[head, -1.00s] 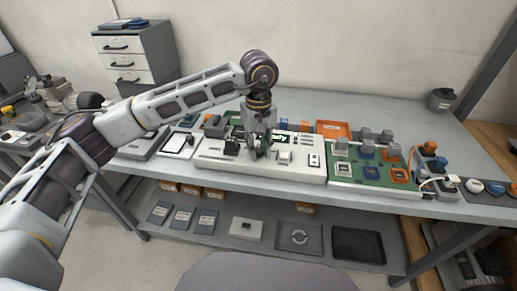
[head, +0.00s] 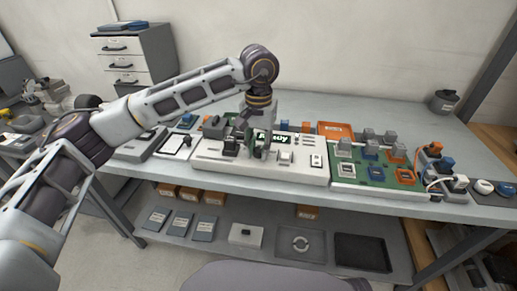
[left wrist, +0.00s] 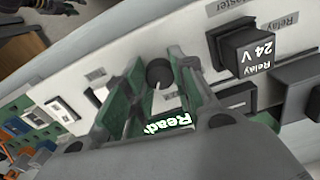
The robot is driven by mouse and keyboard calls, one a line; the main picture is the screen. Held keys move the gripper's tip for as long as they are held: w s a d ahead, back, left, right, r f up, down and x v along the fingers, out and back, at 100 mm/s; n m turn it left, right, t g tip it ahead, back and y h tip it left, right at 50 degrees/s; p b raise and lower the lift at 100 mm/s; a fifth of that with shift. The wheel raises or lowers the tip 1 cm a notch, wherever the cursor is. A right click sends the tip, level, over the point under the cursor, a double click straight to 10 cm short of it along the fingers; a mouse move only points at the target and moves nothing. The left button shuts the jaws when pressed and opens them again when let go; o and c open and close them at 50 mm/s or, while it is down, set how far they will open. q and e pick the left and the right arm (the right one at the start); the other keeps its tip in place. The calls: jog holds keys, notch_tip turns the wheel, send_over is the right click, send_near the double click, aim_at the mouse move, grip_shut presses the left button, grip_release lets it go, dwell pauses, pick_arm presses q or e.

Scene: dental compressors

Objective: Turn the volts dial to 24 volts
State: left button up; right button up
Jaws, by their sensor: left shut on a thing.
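The volts dial (left wrist: 158,73) is a small dark round knob on the white panel (head: 285,173). In the left wrist view a short pale line shows at its lower edge; I cannot read any volt marks around it. My left gripper (head: 252,152) is down at the panel, with its greenish fingers (left wrist: 155,64) on either side of the dial, shut on it. In the head view the gripper hides the dial. A display (head: 272,136) behind the gripper reads "Ready". My right gripper is not in view.
A black block marked "Relay 24 V" (left wrist: 245,55) stands beside the dial in the left wrist view. A green board (head: 350,177) with grey, blue and orange parts lies right of the panel. An orange tray (head: 335,129) lies behind.

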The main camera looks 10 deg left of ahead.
pick_arm(q)
jog(key=m, duration=0.3)
jog(key=shift+b, duration=0.4)
jog(key=shift+m, duration=0.7)
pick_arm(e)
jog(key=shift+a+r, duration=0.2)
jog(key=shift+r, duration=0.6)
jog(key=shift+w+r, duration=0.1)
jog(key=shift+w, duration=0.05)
pick_arm(q)
jog(key=o, duration=1.1)
jog(key=shift+c, duration=0.2)
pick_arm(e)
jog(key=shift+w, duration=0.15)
pick_arm(q)
jog(key=shift+r, duration=0.15)
